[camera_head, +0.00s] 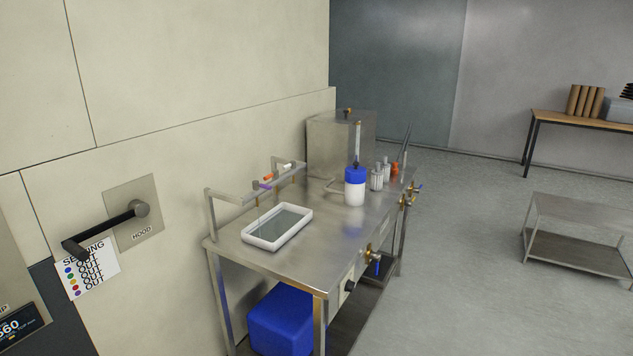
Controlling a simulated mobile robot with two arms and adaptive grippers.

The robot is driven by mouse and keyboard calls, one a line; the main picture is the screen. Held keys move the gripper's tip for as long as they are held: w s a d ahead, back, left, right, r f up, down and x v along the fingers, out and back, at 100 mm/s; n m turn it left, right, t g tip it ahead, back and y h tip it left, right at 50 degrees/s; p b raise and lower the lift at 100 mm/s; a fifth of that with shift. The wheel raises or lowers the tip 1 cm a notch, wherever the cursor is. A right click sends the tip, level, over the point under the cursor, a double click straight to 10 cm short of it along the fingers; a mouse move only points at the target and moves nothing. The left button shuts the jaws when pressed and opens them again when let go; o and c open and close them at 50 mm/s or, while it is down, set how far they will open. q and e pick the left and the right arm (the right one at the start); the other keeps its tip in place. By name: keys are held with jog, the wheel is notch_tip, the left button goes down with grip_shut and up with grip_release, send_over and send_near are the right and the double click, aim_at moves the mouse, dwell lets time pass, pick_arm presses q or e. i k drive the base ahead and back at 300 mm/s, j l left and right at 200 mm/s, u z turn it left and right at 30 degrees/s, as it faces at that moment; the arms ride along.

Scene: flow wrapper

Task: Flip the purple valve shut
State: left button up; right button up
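The purple valve (264,185) is a small handle on the metal pipe rail (228,197) above the back of the steel bench. It sits nearer to me than an orange valve (281,176) and a white valve (288,166) on the same rail. The purple handle is too small to tell whether it is open or shut. A thin spout hangs below it, over a white tray (251,239). Neither of my grippers is in view.
The steel bench (330,250) bears a blue-and-white bottle (355,188), metal canisters and a steel box (335,148). Brass valves stick out at its front edge. A blue bin (281,322) stands beneath. A black hood lever (108,230) juts from the wall.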

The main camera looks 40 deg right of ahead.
aim_at(256, 185)
jog(key=z, duration=1.1)
jog(key=i+l+u, duration=0.1)
jog(key=i+l, duration=1.1)
